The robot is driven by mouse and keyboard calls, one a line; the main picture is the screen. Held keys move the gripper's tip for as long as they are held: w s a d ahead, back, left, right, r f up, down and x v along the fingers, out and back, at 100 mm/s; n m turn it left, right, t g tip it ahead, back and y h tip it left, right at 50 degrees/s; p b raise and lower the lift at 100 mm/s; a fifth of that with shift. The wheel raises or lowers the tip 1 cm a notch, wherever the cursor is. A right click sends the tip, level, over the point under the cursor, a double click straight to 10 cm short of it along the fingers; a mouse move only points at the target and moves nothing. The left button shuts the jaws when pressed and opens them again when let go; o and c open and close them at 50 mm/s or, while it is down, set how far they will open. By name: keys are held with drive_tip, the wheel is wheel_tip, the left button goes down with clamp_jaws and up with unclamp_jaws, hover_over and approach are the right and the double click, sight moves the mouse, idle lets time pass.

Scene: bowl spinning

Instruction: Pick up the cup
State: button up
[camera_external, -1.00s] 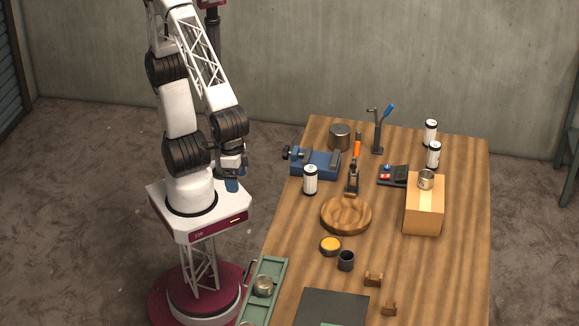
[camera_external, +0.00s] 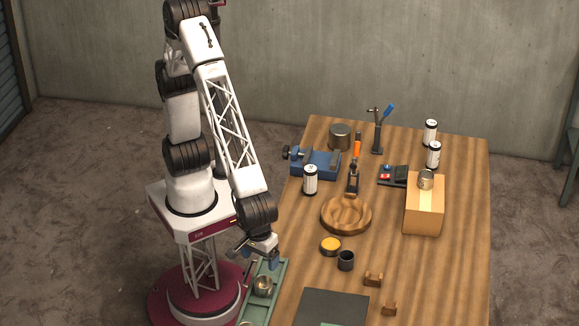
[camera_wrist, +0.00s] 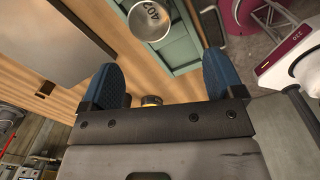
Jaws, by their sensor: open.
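A small dark cup (camera_external: 346,260) stands upright on the table beside a yellow-topped tin. A metal cup (camera_external: 263,285) stands in the green tray at the table's left edge; it also shows at the top of the wrist view (camera_wrist: 151,20), with printed figures on it. Another metal cup (camera_external: 426,179) stands on the cardboard box. My gripper (camera_external: 272,257) is above the far end of the green tray, apart from every cup. In the wrist view its two blue fingers (camera_wrist: 160,72) are spread with nothing held between them. I cannot make out the dark cup in the wrist view.
The green tray (camera_external: 281,272) runs along the left edge. The yellow-topped tin (camera_external: 330,245), wooden bowl (camera_external: 346,229) and white canister (camera_external: 310,180) stand nearby. A dark mat (camera_external: 330,306) lies at the front. The cardboard box (camera_external: 424,219) stands at the right.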

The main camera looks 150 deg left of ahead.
sight(262, 289)
drive_tip(key=shift+w+d+f+n, duration=0.2)
drive_tip(key=shift+w+f+n, duration=0.15)
drive_tip(key=shift+w+f, duration=0.15)
drive_tip(key=shift+w+d+f+n, duration=0.15)
drive_tip(key=shift+w+f+n, duration=0.25)
drive_tip(key=shift+w, duration=0.1)
drive_tip(key=shift+f, duration=1.3)
drive_tip(key=shift+f, duration=0.15)
drive_tip(key=shift+a+f, duration=0.15)
drive_tip(key=shift+f, duration=2.3)
drive_tip(key=c, duration=1)
